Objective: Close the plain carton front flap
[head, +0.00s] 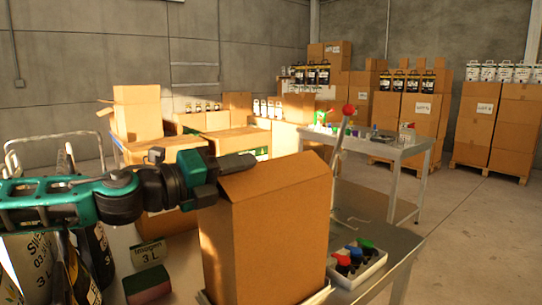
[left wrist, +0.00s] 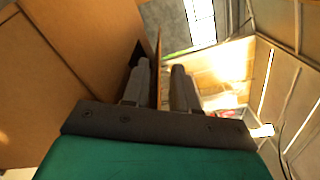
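The plain carton (head: 265,240) stands upright, tall and brown, in the front middle of the head view. My left gripper (head: 240,162) is at the carton's top, beside this flap. In the left wrist view the carton (left wrist: 85,40) fills the left side. A thin brown flap edge (left wrist: 158,75) stands between the two fingers of my left gripper (left wrist: 160,80). The fingers are a little apart, with a narrow gap beside the flap. My right gripper is not in view.
A tray of colored-top items (head: 355,262) is right of the carton on the metal table (head: 405,248). A lever with a red knob (head: 348,110) rises behind it. Stacked boxes stand behind.

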